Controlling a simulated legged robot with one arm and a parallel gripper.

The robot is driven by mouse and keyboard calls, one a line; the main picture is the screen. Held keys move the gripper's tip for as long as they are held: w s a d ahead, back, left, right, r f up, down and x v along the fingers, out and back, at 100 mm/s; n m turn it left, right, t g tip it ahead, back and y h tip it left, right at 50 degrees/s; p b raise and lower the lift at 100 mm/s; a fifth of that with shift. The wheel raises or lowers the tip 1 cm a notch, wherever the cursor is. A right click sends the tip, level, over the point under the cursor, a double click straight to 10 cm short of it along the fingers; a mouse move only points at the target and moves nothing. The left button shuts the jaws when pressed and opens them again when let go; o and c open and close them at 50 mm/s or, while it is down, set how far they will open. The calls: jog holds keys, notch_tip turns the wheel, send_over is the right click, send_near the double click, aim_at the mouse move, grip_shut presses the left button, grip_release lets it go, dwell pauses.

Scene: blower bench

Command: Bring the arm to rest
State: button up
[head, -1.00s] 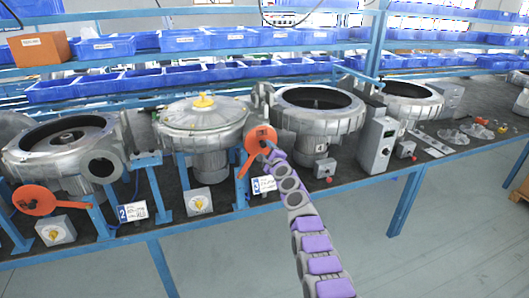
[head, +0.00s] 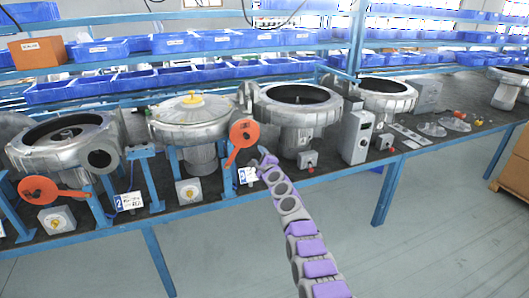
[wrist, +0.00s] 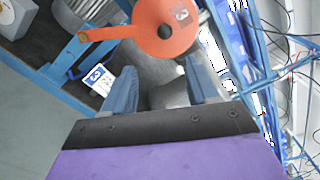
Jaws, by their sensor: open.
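My gripper (head: 265,158) is at the end of my purple and grey arm, in front of the bench. In the wrist view its two blue-grey fingers (wrist: 162,88) stand apart with nothing held between them. An orange round-headed lever (head: 243,134) is just up and left of my gripper in the head view. The lever's disc (wrist: 165,28) shows beyond the fingertips in the wrist view; I cannot tell the exact gap. A white card marked 3 (head: 248,175) hangs at the bench edge below the lever, and also shows left of the fingers (wrist: 98,80).
The blue-framed bench (head: 210,213) carries a lidded blower (head: 190,118), open blower housings (head: 297,104) and a grey control box (head: 357,133). A second orange lever (head: 40,190) is at the left. Blue bins (head: 185,42) fill the shelves behind.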

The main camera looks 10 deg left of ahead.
jog(key=s+d+r+n+g+h, duration=0.2)
jog(key=s+d+r+n+g, duration=0.3)
jog(key=s+d+r+n, duration=0.15)
jog(key=s+d+r+n+g+h, duration=0.2)
jog(key=s+d, duration=0.5)
jog(key=s, duration=0.2)
jog(key=s+d+r+n+g+h, duration=0.2)
jog(key=s+d+n, duration=0.1)
jog(key=s+d, duration=0.55)
jog(key=s+d+f+n+g+h, duration=0.1)
jog(key=s+d, duration=0.3)
jog(key=s, duration=1.3)
jog(key=s+d+f+n+g+h, duration=0.1)
jog(key=s+d+g, duration=0.3)
jog(key=s, duration=1.3)
jog(key=s+d+f+n+g+h, duration=0.1)
jog(key=s+d+f+n+g, duration=0.1)
jog(key=s, duration=1.5)
jog(key=shift+s+d+f+n+g, duration=0.35)
jog(key=shift+d+f+n, duration=0.4)
jog(key=shift+d, duration=0.45)
jog(key=shift+w, duration=0.15)
